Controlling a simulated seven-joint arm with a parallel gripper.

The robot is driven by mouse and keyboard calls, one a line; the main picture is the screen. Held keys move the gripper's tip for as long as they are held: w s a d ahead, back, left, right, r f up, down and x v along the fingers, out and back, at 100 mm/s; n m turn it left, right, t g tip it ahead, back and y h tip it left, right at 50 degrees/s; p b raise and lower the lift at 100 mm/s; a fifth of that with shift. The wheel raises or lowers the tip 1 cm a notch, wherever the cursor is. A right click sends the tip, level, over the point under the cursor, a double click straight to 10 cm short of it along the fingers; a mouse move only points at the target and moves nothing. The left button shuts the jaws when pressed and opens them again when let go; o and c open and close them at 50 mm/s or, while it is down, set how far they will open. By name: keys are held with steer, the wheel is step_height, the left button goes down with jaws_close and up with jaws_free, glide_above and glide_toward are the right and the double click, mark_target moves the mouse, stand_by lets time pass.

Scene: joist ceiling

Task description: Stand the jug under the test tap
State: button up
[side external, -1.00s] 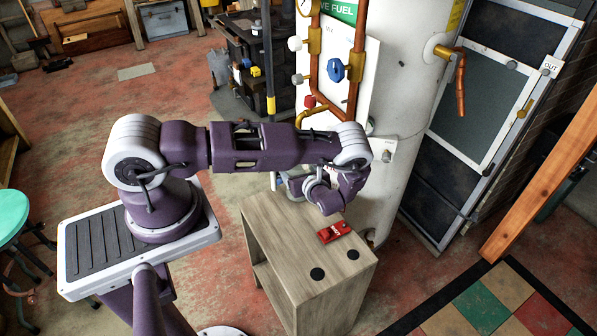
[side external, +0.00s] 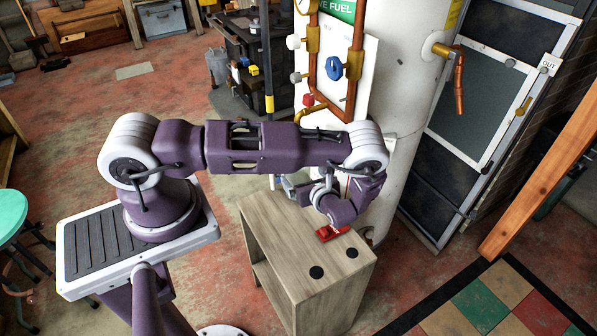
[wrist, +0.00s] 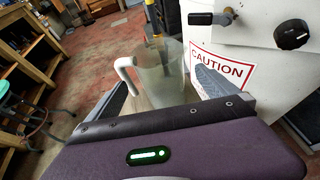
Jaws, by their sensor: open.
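In the wrist view a clear jug (wrist: 163,72) with a white handle (wrist: 127,72) on its left stands upright between my gripper's fingers (wrist: 160,92). The fingers are apart, one on each side, and I see no grip on the jug. Its lower part is hidden by the gripper body. In the side external view my gripper (side external: 293,186) is over the far end of the wooden cabinet, and my arm hides most of the jug there. A brass tap spout (side external: 303,117) with a red knob (side external: 308,99) hangs from the copper pipes above; I cannot tell if it is the test tap.
The wooden cabinet (side external: 300,262) has a red block (side external: 332,232) and two black discs on top. The white tank (side external: 400,130) with a caution sign (wrist: 222,72) stands close behind and right. A second copper outlet (side external: 460,85) is at upper right.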

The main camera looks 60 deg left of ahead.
steer(key=s+d+r+n+g+h, duration=0.15)
steer(key=d+r+n, duration=0.25)
steer(key=r, duration=0.5)
steer(key=s+d+r+n+g+h, duration=0.1)
steer(key=s+d+r+n+h, duration=0.2)
steer(key=r, duration=0.6)
steer(key=s+d+r+n+g+h, duration=0.15)
steer(key=d+r+n, duration=0.3)
steer(key=r, duration=0.45)
steer(key=s+d+r+n+t+h, duration=0.3)
steer(key=s+d+r+n, duration=0.1)
steer(key=s+r, duration=0.3)
steer(key=s+d+r+n+t+h, duration=0.4)
steer(key=s+r, duration=0.3)
steer(key=s, duration=0.2)
steer(key=shift+s, duration=0.2)
steer(key=shift+n, duration=0.25)
